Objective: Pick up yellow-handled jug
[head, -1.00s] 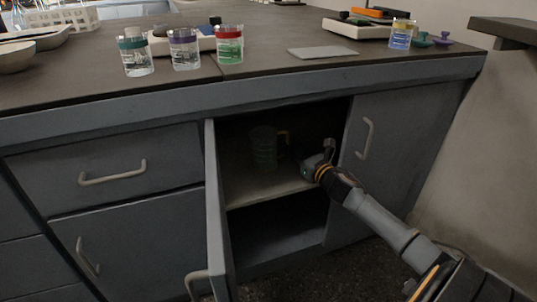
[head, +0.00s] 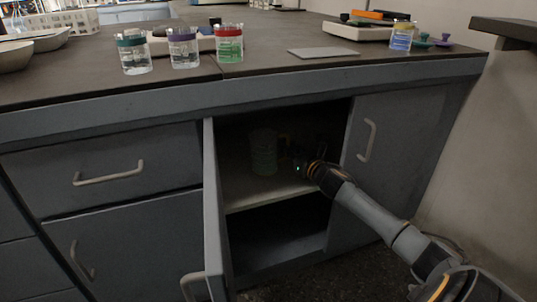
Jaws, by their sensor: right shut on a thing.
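The yellow-handled jug (head: 264,153) stands upright on the upper shelf inside the open cabinet, dim and greenish in the shadow. Its handle is on its right side, where my right gripper (head: 289,155) reaches in from the right. The right gripper is dark and hard to make out, but it is shut on the jug at the handle side. The jug appears to be still at shelf height. My left gripper is not in view.
The open cabinet door (head: 214,215) stands out on the left of the opening. The shelf (head: 240,195) has bare room in front of the jug. Beakers with purple (head: 183,47) and red (head: 229,43) rims stand on the counter (head: 270,64) above.

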